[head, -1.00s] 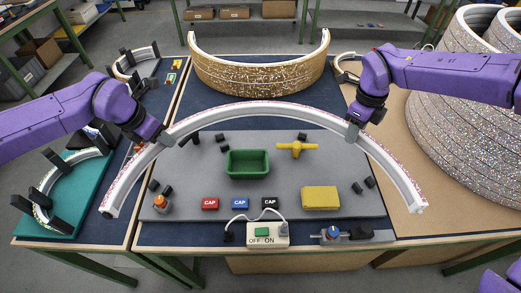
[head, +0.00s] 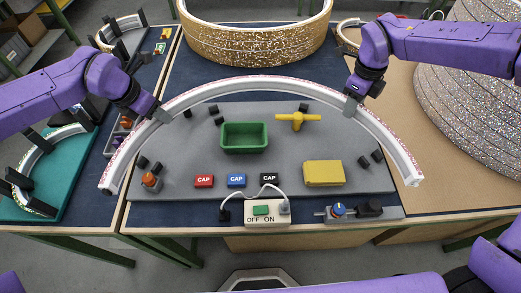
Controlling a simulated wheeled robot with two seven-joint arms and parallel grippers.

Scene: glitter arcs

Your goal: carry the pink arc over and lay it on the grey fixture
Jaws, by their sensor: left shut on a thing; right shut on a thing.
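The pink arc (head: 255,84) is a long white curved channel with pink glitter along its edge. It spans above the grey fixture (head: 205,150), bowed toward the back, its two ends reaching toward the front. My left gripper (head: 160,115) is shut on the arc's left part. My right gripper (head: 351,106) is shut on its right part. The fixture is a flat grey board with small black blocks near its left, back and right. The arc appears held over the board; the exact gap beneath it cannot be told.
On the board are a green bin (head: 244,138), a yellow valve handle (head: 298,121), a yellow block (head: 324,173) and red, blue and black caps. A switch box (head: 267,213) sits at the front. A gold glitter ring (head: 255,45) stands behind; a silver glitter stack (head: 470,90) stands right.

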